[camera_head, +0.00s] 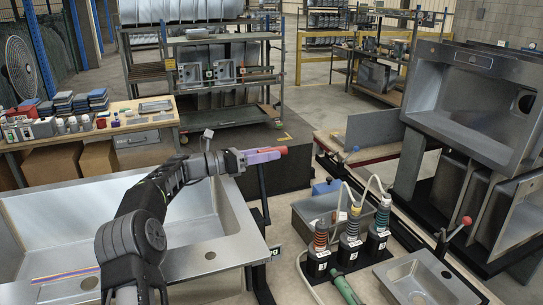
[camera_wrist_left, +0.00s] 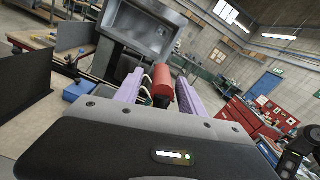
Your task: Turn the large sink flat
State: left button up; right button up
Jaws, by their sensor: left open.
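The large sink (camera_head: 226,262) fills the left of the head view, its grey basin facing mostly upward; I cannot tell its exact tilt. My left arm crosses over it and hides part of the basin. At its right side stands a dark lever (camera_head: 263,190) with a red handle (camera_head: 282,150). My left gripper (camera_head: 262,157) has purple fingers and is open at this handle. In the left wrist view the red handle (camera_wrist_left: 163,83) lies between the open purple fingers (camera_wrist_left: 160,92); contact is unclear. My right gripper is not seen.
A rack of sinks (camera_head: 465,100) stands at the right, with another red-knobbed lever (camera_head: 455,230) before it. Several hose-fitted bottles (camera_head: 350,240) and a small sink (camera_head: 425,282) stand lower right. A workbench (camera_head: 90,130) with small goods is behind the large sink.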

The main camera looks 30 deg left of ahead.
pick_arm(q)
jog(key=b+v, duration=0.1)
jog(key=v, duration=0.5)
jog(key=shift+b, duration=0.35)
jog(key=shift+s+f, duration=0.1)
